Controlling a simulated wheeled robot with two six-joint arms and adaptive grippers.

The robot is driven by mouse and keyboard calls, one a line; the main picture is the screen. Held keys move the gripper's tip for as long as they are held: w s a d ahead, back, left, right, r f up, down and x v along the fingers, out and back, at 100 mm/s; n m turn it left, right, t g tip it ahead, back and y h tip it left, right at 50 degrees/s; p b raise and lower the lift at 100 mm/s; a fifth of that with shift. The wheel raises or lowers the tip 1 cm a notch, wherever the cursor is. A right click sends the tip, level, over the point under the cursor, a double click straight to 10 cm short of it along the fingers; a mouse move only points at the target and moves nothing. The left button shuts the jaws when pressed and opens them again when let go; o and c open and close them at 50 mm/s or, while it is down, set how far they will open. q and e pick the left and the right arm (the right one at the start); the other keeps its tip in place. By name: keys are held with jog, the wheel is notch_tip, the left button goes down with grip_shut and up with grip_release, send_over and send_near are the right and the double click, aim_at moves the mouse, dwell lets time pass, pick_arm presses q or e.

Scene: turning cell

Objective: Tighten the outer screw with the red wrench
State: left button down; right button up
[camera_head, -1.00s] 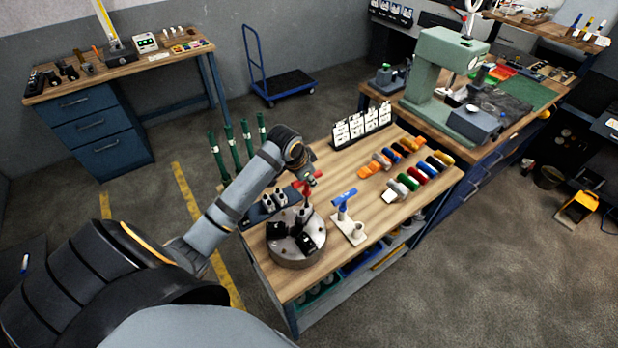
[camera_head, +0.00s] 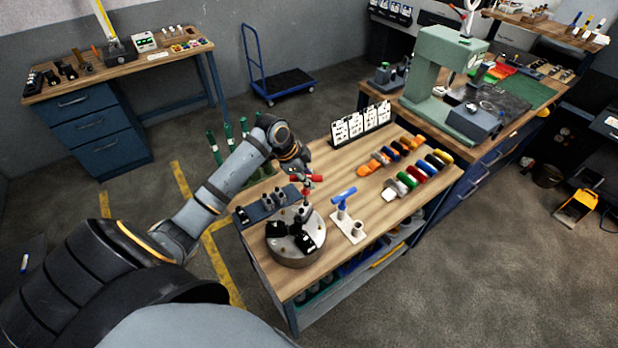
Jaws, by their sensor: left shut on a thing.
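The red wrench (camera_head: 309,180) is a T-handle key with a red crossbar, standing roughly upright above the round grey chuck (camera_head: 296,258) with black jaws. Its lower end meets the chuck's far side, near a black jaw; the exact seat on the screw is too small to tell. My left gripper (camera_head: 303,171) is shut on the red wrench at its handle, from above and behind. The outer screw itself cannot be made out. A blue T-handle wrench (camera_head: 343,198) stands in a pale holder (camera_head: 349,229) to the right. My right gripper is not in view.
A dark block with several grey pegs (camera_head: 268,204) stands close behind the chuck. Coloured handled tools (camera_head: 409,182) lie in rows at right, and white cards (camera_head: 361,124) stand at the table's back. The wooden tabletop (camera_head: 392,212) is bare toward the front right.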

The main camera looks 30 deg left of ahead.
pick_arm(q)
jog(key=shift+f+m, duration=0.1)
jog(key=shift+m, duration=0.4)
jog(key=shift+s+m+g+h+b, duration=0.25)
jog(key=shift+m+g+h, duration=0.3)
jog(key=shift+m, duration=0.85)
jog(key=shift+m+g+b, duration=0.45)
jog(key=shift+m+b, duration=0.05)
jog(key=shift+m, duration=0.4)
jog(key=shift+m+h, duration=0.25)
jog(key=shift+m, duration=0.25)
